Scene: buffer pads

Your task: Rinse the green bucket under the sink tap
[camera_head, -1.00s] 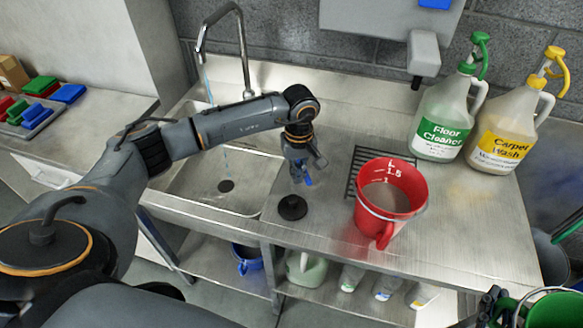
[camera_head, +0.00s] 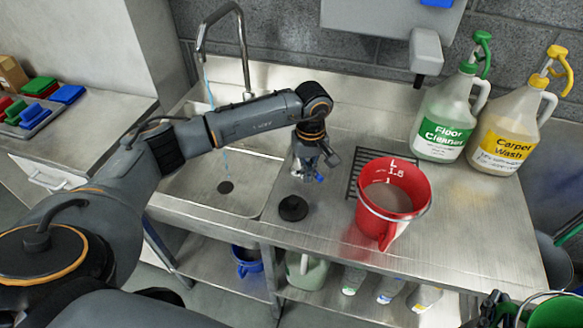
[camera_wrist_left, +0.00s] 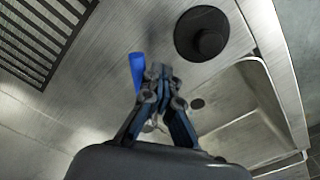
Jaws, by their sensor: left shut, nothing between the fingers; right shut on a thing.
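The green bucket (camera_head: 556,314) shows only in part at the bottom right corner of the head view. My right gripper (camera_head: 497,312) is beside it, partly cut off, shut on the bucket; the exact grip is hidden. The curved metal tap (camera_head: 240,45) stands over the sink basin (camera_head: 190,190), with a thin bluish stream below its spout. My left gripper (camera_head: 306,174) is shut and empty above the counter right of the basin. In the left wrist view its closed fingertips (camera_wrist_left: 158,74) are beside a small blue lever (camera_wrist_left: 137,72); I cannot tell whether they touch.
A black knob (camera_head: 293,208) sits near the counter's front. Floor cleaner (camera_head: 442,130) and carpet wash (camera_head: 500,140) bottles stand at the back right. The front right counter is clear.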

